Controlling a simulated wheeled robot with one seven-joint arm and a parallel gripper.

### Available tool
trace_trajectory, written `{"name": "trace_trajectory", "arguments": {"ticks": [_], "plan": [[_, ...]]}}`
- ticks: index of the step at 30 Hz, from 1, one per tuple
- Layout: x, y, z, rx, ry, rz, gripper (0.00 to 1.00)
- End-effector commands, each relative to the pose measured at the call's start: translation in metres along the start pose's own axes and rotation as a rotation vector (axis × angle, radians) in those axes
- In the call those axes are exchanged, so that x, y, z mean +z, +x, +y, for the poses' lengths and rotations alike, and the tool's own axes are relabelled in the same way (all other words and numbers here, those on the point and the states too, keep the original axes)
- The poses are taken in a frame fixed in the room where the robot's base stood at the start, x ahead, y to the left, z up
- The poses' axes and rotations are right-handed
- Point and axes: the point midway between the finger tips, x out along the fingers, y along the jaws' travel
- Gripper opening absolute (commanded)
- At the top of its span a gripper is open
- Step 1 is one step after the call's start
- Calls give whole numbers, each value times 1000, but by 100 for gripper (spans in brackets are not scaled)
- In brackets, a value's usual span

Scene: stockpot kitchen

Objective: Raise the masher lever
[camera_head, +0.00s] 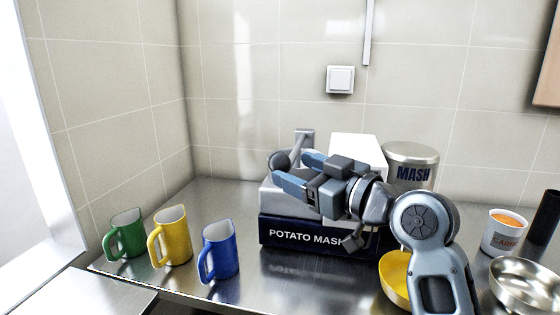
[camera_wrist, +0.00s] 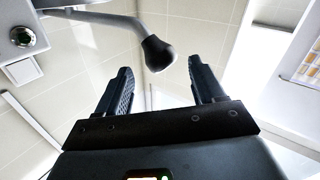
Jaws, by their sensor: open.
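The masher is a grey and white machine with a dark blue base (camera_head: 290,234) lettered "POTATO MASH", on the steel counter. Its lever is a grey rod with a dark rounded knob (camera_head: 277,162), at the machine's upper left. In the wrist view the rod comes in from the upper left and its black knob (camera_wrist: 158,53) appears just beyond the gap between my fingertips. My gripper (camera_head: 294,171) is open and empty in front of the machine, its fingers pointing left, close to the knob. The fingers also show in the wrist view (camera_wrist: 160,72). My arm hides part of the machine.
Green (camera_head: 125,236), yellow (camera_head: 172,238) and blue (camera_head: 220,252) mugs stand at the left. A "MASH" canister (camera_head: 411,160) is behind my arm. A yellow bowl (camera_head: 394,281), carrot cup (camera_head: 503,236) and metal bowl (camera_head: 525,282) are at the right.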

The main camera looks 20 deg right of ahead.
Motion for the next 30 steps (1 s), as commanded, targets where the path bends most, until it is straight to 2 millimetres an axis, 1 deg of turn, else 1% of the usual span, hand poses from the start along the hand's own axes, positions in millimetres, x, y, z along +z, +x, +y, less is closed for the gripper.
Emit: {"name": "trace_trajectory", "arguments": {"ticks": [9, 13, 18, 25, 26, 30], "plan": [[-2, 48, -1, -1, 0, 0, 68], [-1, 62, 0, 1, 1, 0, 68], [0, 70, 0, 1, 2, -1, 68], [0, 71, 0, 2, 1, 0, 68], [0, 71, 0, 2, 1, 0, 67], [0, 71, 0, 2, 1, 0, 53]]}}
